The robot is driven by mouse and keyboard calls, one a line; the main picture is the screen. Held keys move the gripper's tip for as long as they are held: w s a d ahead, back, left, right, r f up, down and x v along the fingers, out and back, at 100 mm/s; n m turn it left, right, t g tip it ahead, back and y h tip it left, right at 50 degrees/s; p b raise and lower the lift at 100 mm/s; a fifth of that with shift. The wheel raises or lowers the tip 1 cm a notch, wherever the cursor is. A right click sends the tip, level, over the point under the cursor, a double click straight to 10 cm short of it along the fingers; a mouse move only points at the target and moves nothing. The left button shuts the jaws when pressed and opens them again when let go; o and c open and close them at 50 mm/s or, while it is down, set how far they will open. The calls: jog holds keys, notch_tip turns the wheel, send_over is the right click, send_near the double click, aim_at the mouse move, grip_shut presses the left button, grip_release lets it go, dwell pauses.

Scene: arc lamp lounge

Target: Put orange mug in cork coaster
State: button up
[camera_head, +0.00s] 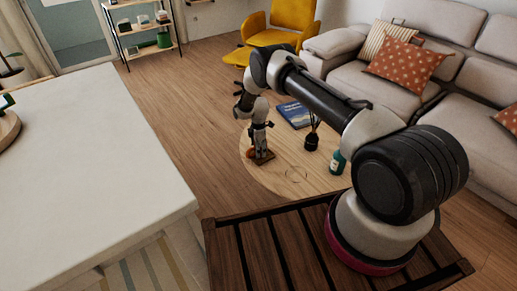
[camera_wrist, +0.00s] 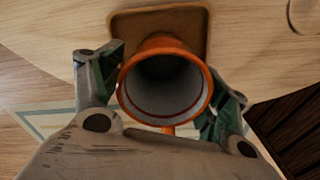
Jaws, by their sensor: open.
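The orange mug (camera_wrist: 165,43) stands upright with its open mouth towards the wrist camera. Its handle points to the bottom of that view. The square brown cork coaster (camera_wrist: 187,20) lies on the round wooden table, partly hidden behind the mug; I cannot tell whether the mug rests on it or beside it. In the head view the coaster (camera_head: 264,158) lies below my gripper (camera_head: 257,143), and a bit of the mug (camera_head: 249,153) shows at its left. In the wrist view my gripper (camera_wrist: 168,84) is open, with its fingers on either side of the mug.
The round table (camera_head: 285,178) also holds a blue book (camera_head: 294,114), a dark reed diffuser (camera_head: 312,141), a teal bottle (camera_head: 337,163) and a thin ring (camera_head: 296,175). A white counter (camera_head: 90,160) is at the left, and a sofa (camera_head: 380,88) at the right.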

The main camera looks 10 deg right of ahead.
jog(key=shift+r, duration=0.1)
jog(key=s+d+r+m+t, duration=0.1)
jog(key=s+d+r+m, duration=0.1)
jog(key=r, duration=1.3)
jog(key=s+d+r+m, duration=0.2)
jog(key=r, duration=1.2)
jog(key=s+d+r+m+t, duration=0.1)
jog(key=s+d+r+m, duration=0.1)
jog(key=r, duration=1.3)
jog(key=s+d+r+m+t, duration=0.1)
jog(key=s+d+r+m, duration=0.2)
jog(key=s+r, duration=0.7)
jog(key=s+d+r+m, duration=0.2)
jog(key=s+r+m, duration=0.2)
jog(key=s+r, duration=0.5)
jog(key=s+d+f+m+t, duration=0.1)
jog(key=s+m, duration=0.4)
jog(key=s, duration=1.6)
jog(key=shift+d+f, duration=0.5)
jog(key=shift+d, duration=0.1)
